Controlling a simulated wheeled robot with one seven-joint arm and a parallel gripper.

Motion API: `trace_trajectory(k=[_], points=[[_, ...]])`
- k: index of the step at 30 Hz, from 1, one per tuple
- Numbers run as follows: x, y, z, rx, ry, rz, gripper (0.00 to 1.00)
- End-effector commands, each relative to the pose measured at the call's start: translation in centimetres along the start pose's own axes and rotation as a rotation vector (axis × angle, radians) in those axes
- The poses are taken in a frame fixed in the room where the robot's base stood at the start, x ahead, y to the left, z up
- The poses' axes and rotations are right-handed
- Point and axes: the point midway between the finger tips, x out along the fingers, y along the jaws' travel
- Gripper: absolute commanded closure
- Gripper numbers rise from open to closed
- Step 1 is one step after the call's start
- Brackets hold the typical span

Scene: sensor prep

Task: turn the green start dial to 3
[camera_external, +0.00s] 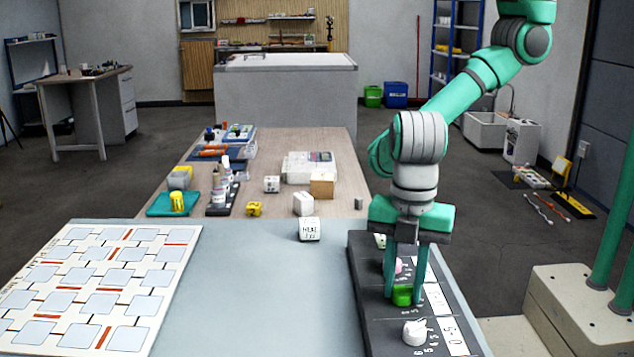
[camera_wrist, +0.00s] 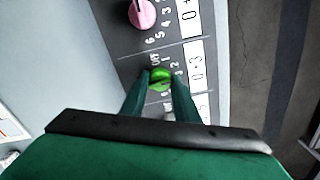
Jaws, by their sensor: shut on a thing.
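The green start dial (camera_external: 402,295) sits on a dark grey panel (camera_external: 375,325) at the right of the light table. My gripper (camera_external: 405,290) points down over the panel, with its two fingers shut on the green dial, one on each side. In the wrist view the green dial (camera_wrist: 160,78) shows between my fingertips (camera_wrist: 161,90). Numbers are printed around it, partly hidden by the fingers, and a white label reading "0-3" (camera_wrist: 194,68) is beside it. I cannot clearly tell which number the dial points to.
A pink dial (camera_wrist: 142,14) is on one side of the green dial, and a white dial (camera_external: 414,332) with a "0-5" label is nearer the front. A white cube (camera_external: 309,229) stands left of the panel. A white board with squares (camera_external: 100,285) lies at the left. The table between is clear.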

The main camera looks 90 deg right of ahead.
Motion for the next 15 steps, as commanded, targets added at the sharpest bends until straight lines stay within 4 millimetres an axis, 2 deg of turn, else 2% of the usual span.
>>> trace_trajectory(k=[4, 5, 6, 7, 15], points=[[-0.16, 0.01, -0.11, -0.001, 0.005, 0.0, 0.95], [-0.16, 0.01, -0.11, -0.001, 0.005, 0.0, 0.68], [-0.15, 0.01, -0.11, -0.001, 0.005, 0.0, 0.58], [-0.14, 0.01, -0.1, -0.001, 0.004, 0.0, 0.54], [-0.08, 0.01, -0.05, -0.001, 0.002, 0.0, 0.54]])
